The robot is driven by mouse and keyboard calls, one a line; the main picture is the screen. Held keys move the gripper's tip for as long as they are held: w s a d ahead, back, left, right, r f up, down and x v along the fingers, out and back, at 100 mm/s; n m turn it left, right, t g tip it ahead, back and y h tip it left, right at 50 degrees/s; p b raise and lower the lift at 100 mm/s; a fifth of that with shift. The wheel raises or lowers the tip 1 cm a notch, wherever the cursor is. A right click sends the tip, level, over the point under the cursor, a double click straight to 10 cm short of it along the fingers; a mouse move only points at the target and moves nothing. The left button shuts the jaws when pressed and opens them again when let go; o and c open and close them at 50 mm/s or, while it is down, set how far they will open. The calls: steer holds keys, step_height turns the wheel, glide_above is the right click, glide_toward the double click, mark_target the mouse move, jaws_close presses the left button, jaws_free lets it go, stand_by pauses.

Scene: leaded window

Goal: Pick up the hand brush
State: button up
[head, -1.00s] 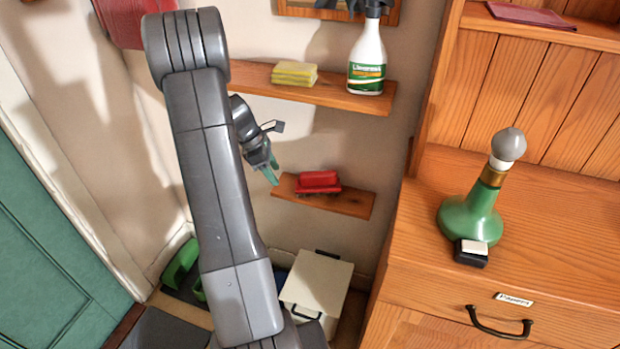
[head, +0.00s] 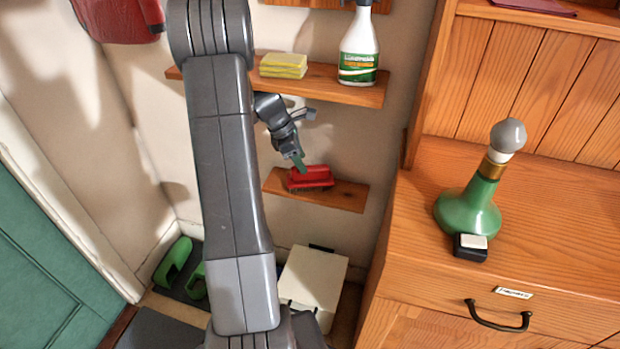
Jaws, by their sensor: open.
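The hand brush (head: 312,178) is red with dark bristles and lies on the small lower wooden shelf (head: 338,198), towards the shelf's left part. My gripper (head: 300,164) is at the brush's upper left, its greenish fingertips overlapping the brush's edge in the head view. I cannot tell whether they touch it. The jaws are open and nothing is held. The far side of the brush and the gap between the fingers are hard to see.
The upper shelf (head: 330,86) above my gripper bears yellow sponges (head: 284,66) and a spray bottle (head: 359,50). A wooden dresser (head: 560,240) with a green bottle-shaped lamp (head: 468,205) stands to the right. A white bin (head: 312,280) stands below.

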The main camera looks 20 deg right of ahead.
mark_target(310, 166)
steer(key=shift+s+d, duration=0.1)
steer(key=shift+d, duration=0.25)
steer(key=shift+b+x, duration=0.45)
steer(key=shift+x, duration=2.15)
steer(key=shift+d+f, duration=0.1)
steer(key=shift+d, duration=0.05)
jaws_close()
steer(key=shift+r, duration=0.6)
steer(key=p+v, duration=0.1)
steer(key=v, duration=0.2)
steer(key=shift+d, duration=0.15)
steer(key=w+a, duration=0.4)
steer(key=a, duration=1.2)
steer(key=shift+a+p, duration=0.35)
